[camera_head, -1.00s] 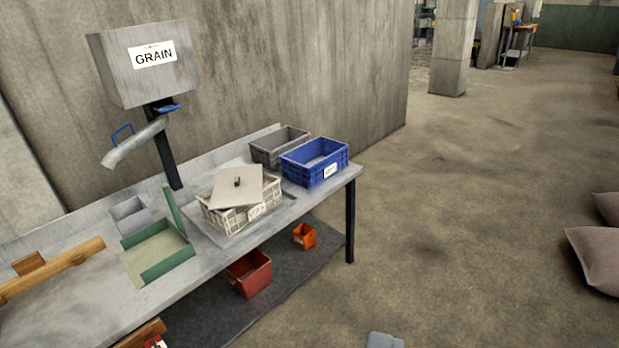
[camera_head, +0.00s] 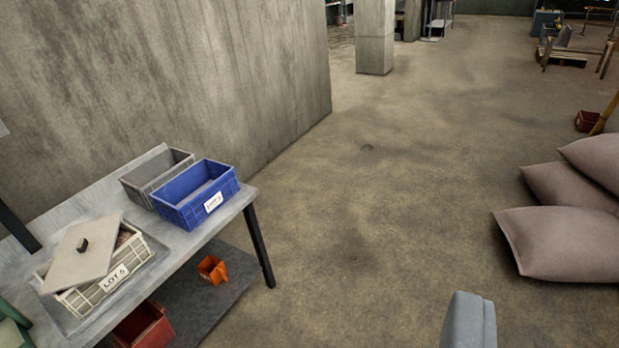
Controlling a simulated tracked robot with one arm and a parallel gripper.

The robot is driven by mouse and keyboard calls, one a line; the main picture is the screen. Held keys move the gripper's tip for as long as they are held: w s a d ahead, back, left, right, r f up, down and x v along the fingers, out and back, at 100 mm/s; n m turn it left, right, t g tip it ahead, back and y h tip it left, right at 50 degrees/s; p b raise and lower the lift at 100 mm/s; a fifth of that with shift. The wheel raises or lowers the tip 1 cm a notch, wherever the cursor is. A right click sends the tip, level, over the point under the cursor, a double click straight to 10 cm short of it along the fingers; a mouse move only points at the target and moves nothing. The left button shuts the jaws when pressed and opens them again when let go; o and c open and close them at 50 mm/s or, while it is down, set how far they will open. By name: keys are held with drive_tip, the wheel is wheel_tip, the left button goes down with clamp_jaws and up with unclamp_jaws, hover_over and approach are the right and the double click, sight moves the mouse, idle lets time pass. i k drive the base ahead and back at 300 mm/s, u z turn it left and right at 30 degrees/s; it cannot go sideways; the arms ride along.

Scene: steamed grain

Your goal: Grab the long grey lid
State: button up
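A flat light grey lid (camera_head: 84,252) with a small dark knob lies askew on top of a cream slatted crate (camera_head: 112,285) labelled LOT 5, at the left on the bench. The lid leaves part of the crate's right side uncovered. No other lid shows. A grey block-like part (camera_head: 469,322) at the bottom edge, right of centre, seems to be part of my gripper. It is well to the right of the lid and apart from it. Its fingertips cannot be made out, and nothing is seen held.
A blue crate (camera_head: 191,214) and a grey crate (camera_head: 152,187) stand behind the lid at the bench's far end. The bench leg (camera_head: 260,246) marks its right end. Red and orange containers (camera_head: 212,268) sit on the lower shelf. Sacks (camera_head: 562,243) lie at right; the floor between is clear.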

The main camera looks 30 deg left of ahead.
sight(84, 253)
drive_tip(key=u, duration=0.05)
drive_tip(key=i, duration=1.25)
drive_tip(key=u, duration=0.65)
drive_tip(key=i, duration=1.1)
drive_tip(key=u, duration=1.25)
drive_tip(key=i, duration=0.7)
drive_tip(key=u, duration=0.4)
